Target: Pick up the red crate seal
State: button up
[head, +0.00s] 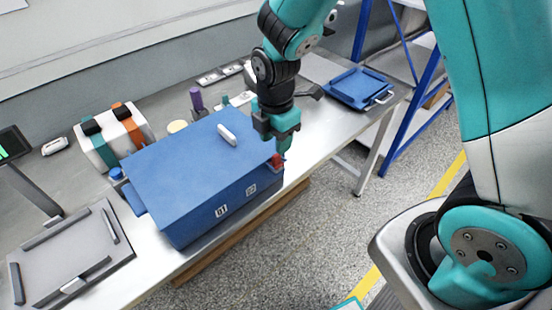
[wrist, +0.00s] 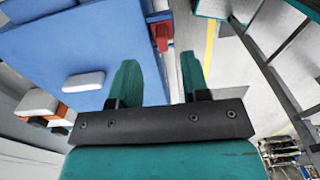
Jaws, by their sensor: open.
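The red crate seal (head: 277,160) is a small red piece at the right front corner of the blue crate (head: 185,165). In the wrist view the seal (wrist: 162,38) shows beyond and between my fingertips, beside the edge of the blue crate (wrist: 50,45). My gripper (head: 284,146) is open, with teal fingers pointing down just above the seal. In the wrist view the space between the fingers (wrist: 158,68) is empty. The fingers partly hide the seal's top in the head view. The crate is closed and has a white handle (head: 227,134) on its lid.
A blue tray (head: 340,87) lies at the table's far right end. A grey tray (head: 45,262) lies at the left. A white case with orange and green bands (head: 100,143) and a purple bottle (head: 197,98) stand behind the crate. The floor in front is clear.

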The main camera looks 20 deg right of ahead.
aim_at(276, 162)
notch_tip(276, 162, down, 4)
jog(key=shift+s+f+p, duration=0.15)
jog(key=shift+f+p, duration=0.1)
jog(key=shift+p, duration=0.15)
jog(key=shift+c, duration=0.4)
grip_shut()
